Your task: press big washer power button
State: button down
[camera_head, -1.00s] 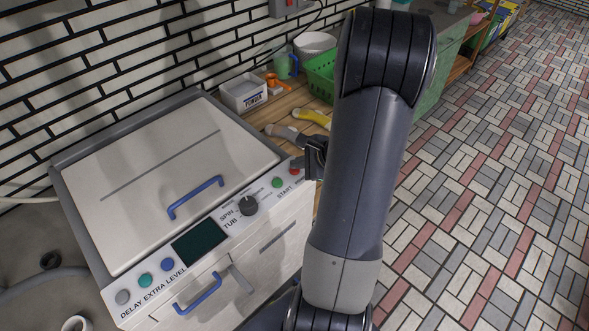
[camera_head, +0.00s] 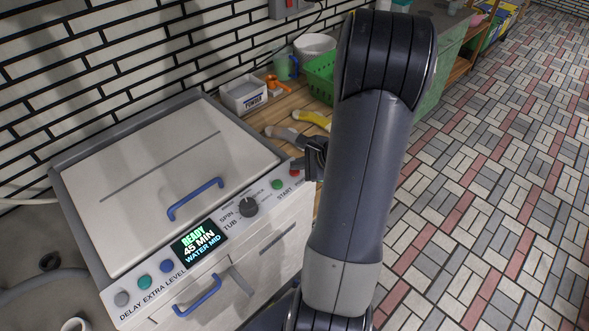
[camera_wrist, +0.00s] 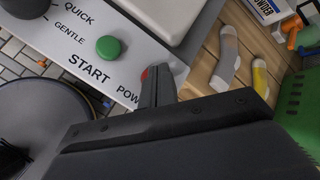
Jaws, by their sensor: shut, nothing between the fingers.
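The big washer (camera_head: 95,215) stands at the left with its lid closed. Its display (camera_head: 198,242) is lit and reads READY, 45 MIN, WATER MID. The red power button (camera_head: 294,172) is at the right end of the slanted panel, beside the green START button (camera_head: 277,184). In the wrist view the red button (camera_wrist: 144,75) is mostly hidden behind my gripper (camera_wrist: 160,75). The START button (camera_wrist: 109,47) is clear to its left. My gripper is shut and empty, its tips right at the red button; whether they touch it I cannot tell.
A wooden counter (camera_head: 270,115) behind the washer holds a white powder box (camera_head: 243,95), grey and yellow socks (camera_head: 314,118) and a green basket (camera_head: 320,77). The tiled floor (camera_head: 480,200) at the right is open.

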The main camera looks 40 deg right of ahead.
aim_at(298, 172)
jog(key=shift+r, duration=0.5)
jog(key=shift+r+p, duration=2.05)
jog(key=shift+r, duration=0.55)
jog(key=shift+f, duration=0.1)
